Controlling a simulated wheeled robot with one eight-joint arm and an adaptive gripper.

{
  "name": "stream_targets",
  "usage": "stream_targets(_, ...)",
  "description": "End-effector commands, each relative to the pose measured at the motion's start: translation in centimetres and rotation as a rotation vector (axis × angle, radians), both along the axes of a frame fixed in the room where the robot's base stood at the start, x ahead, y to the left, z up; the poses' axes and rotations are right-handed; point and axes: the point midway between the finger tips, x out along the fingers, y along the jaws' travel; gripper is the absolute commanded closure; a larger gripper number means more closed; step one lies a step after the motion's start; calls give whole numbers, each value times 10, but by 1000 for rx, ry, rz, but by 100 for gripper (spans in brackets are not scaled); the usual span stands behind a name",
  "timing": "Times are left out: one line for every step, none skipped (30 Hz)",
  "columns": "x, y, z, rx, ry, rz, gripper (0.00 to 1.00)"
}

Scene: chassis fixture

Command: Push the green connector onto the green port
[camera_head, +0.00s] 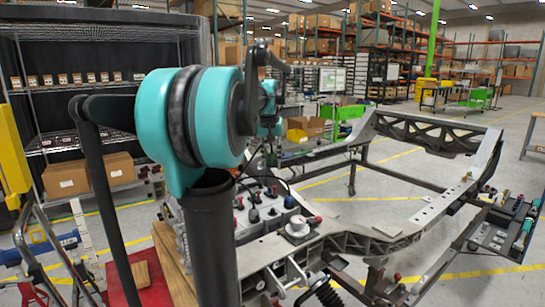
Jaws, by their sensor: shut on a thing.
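My arm's teal joints fill the left middle of the head view and hide much behind them. My gripper cannot be made out; it is hidden behind my arm. A panel with several dark, blue and red plugs or ports (262,206) sits on the chassis fixture (345,222), just right of my arm's dark link. I cannot pick out the green connector or the green port there; part of the panel is covered. A dark cable arcs above the panel.
A tray (492,240) with several small coloured parts sits at the far right of the chassis. The chassis frame has open gaps. A shelf with cardboard boxes (67,179) stands at left. Green bins (478,98) and storage racks stand behind. Yellow lines mark the floor.

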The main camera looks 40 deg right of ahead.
Motion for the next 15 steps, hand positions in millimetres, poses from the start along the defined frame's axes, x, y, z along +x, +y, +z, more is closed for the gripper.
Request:
stream_targets(8,-2,-5,0,0,2,97)
stream_targets(14,-3,-9,1,-1,3,97)
stream_targets(23,-6,-16,1,-1,4,97)
stream_targets(30,-7,-22,1,-1,4,97)
stream_targets(39,-9,-28,2,-2,4,97)
stream_targets(50,-11,-37,2,-1,5,97)
stream_targets(59,-12,-44,2,-1,5,97)
stream_targets(68,-13,-51,3,-2,5,97)
stream_targets(78,-14,-60,4,-3,5,97)
stream_targets(86,-14,-66,4,-3,4,97)
stream_targets(93,-14,-72,4,-4,5,97)
stream_targets(102,-15,-80,4,-4,5,97)
stream_targets(108,-15,-85,4,-5,4,97)
stream_targets(113,-15,-90,4,-5,3,97)
stream_targets(119,-14,-96,4,-5,3,97)
